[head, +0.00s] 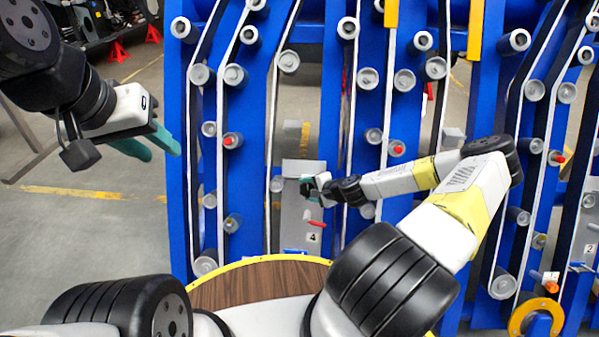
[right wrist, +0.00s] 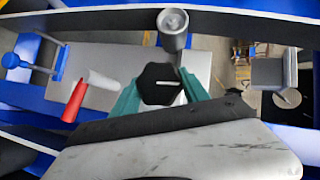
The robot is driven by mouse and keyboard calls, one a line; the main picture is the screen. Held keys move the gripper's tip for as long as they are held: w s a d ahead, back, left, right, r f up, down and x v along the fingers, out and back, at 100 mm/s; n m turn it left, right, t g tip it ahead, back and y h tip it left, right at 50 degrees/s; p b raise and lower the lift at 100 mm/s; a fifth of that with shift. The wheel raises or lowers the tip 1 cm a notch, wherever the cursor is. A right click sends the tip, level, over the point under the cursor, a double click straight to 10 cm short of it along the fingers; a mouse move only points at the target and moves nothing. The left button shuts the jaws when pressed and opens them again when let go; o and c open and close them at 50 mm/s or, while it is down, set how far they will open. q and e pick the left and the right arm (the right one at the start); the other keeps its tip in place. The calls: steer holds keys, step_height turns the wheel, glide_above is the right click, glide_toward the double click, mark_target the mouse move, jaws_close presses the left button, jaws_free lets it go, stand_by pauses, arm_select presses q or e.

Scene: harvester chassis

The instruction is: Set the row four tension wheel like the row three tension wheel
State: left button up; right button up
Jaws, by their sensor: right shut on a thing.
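In the right wrist view, the row four tension wheel, a black hexagonal knob (right wrist: 156,85) with a white line, sits between the teal fingers of my right gripper (right wrist: 162,90). The gripper is shut on it. The white line lies nearly level in that view. In the head view my right gripper (head: 310,190) is at the plate marked 4 (head: 313,238), and it hides the wheel there. My left gripper (head: 164,155) is open and empty at the left, apart from the blue frame. I cannot make out the row three wheel; my right arm covers part of that area.
A red-tipped lever (right wrist: 75,100) and a grey roller (right wrist: 173,30) are close to my right gripper. The blue frame (head: 178,200) carries belts and several rollers. A round wooden top with a yellow rim (head: 262,261) is below. Open floor (head: 60,220) lies at the left.

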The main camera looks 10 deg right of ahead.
steer(key=shift+a, duration=0.1)
steer(key=o, duration=1.4)
steer(key=shift+v, duration=3.9)
